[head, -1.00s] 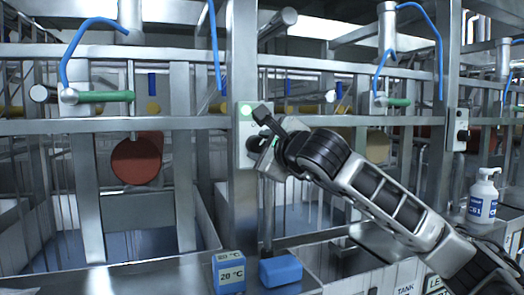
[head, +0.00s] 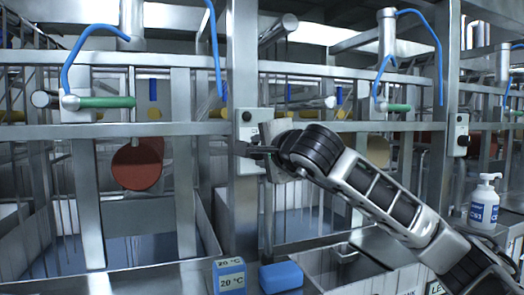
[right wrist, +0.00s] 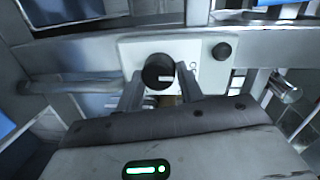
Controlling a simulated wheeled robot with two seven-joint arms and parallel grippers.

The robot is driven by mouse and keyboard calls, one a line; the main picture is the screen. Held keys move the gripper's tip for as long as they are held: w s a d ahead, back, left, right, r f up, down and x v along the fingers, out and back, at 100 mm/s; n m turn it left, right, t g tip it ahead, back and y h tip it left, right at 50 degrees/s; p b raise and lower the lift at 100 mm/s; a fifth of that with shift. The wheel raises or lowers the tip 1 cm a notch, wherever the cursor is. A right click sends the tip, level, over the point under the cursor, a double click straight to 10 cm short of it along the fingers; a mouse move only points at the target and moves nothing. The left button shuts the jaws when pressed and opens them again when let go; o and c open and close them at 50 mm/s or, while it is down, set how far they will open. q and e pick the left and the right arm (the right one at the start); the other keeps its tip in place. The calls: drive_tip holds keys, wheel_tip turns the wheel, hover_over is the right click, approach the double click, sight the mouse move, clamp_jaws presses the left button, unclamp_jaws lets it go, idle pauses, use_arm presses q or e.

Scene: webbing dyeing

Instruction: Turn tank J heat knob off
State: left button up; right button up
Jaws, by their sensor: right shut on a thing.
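The heat knob (right wrist: 158,68) is a black round knob with a white mark, on a pale control panel (right wrist: 205,48) fixed to a steel post. In the head view the panel (head: 247,117) shows, but my gripper mostly hides the knob. My right gripper (head: 256,152) is shut on the knob, with its two fingers on either side of it in the right wrist view (right wrist: 160,84). A round lamp (right wrist: 221,51) on the panel is dark, and it looks unlit in the head view too. My left gripper is not in view.
A similar panel (head: 460,134) is on the post to the right. Steel rails cross the tank front. A blue-and-white 20 °C block (head: 229,276) and a blue block (head: 281,277) sit on the ledge below. A white pump bottle (head: 484,203) stands at right.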

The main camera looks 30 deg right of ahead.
drive_tip(key=shift+f, duration=0.1)
idle(0.4)
drive_tip(key=o, duration=1)
use_arm(q)
drive_tip(key=b, duration=0.1)
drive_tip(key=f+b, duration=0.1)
drive_tip(key=b, duration=0.1)
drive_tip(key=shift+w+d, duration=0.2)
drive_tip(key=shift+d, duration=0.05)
use_arm(e)
drive_tip(key=v, duration=1.6)
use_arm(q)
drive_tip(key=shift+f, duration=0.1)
